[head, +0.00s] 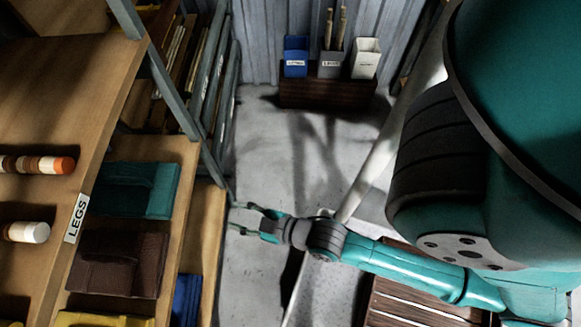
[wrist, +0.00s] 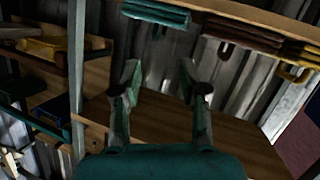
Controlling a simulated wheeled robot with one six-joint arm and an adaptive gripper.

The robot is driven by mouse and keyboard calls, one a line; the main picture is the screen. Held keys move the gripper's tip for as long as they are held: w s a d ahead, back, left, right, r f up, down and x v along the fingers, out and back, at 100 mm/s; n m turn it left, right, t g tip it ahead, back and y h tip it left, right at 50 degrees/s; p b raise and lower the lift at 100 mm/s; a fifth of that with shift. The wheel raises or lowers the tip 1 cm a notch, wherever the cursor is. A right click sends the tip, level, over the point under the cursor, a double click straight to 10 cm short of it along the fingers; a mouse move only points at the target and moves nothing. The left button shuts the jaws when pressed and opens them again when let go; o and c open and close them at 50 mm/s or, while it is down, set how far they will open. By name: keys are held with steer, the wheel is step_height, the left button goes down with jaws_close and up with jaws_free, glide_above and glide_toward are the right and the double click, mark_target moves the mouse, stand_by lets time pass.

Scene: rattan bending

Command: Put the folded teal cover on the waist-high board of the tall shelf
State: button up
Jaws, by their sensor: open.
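The folded teal cover (head: 140,190) lies flat on a wooden board (head: 186,165) of the tall shelf, behind a dark brown folded piece. Its edge also shows at the top of the wrist view (wrist: 155,14). My gripper (head: 238,218) is open and empty, in the air just to the right of the shelf's edge. In the wrist view its two fingers (wrist: 158,82) stand apart, with nothing between them.
The brown folded piece (head: 118,262) and a yellow one (head: 105,320) share the teal cover's board. A blue piece (head: 187,300) lies lower. A higher board labelled LEGS (head: 75,218) overhangs at left. A dark bench with bins (head: 325,92) stands at the back wall.

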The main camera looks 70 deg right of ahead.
steer(key=s+r+m, duration=0.1)
steer(key=s+r, duration=0.3)
steer(key=s, duration=0.4)
steer(key=s+r+m, duration=0.2)
steer(key=s+r, duration=0.2)
steer(key=s, duration=0.4)
steer(key=shift+a+r, duration=0.15)
steer(key=shift+r, duration=0.05)
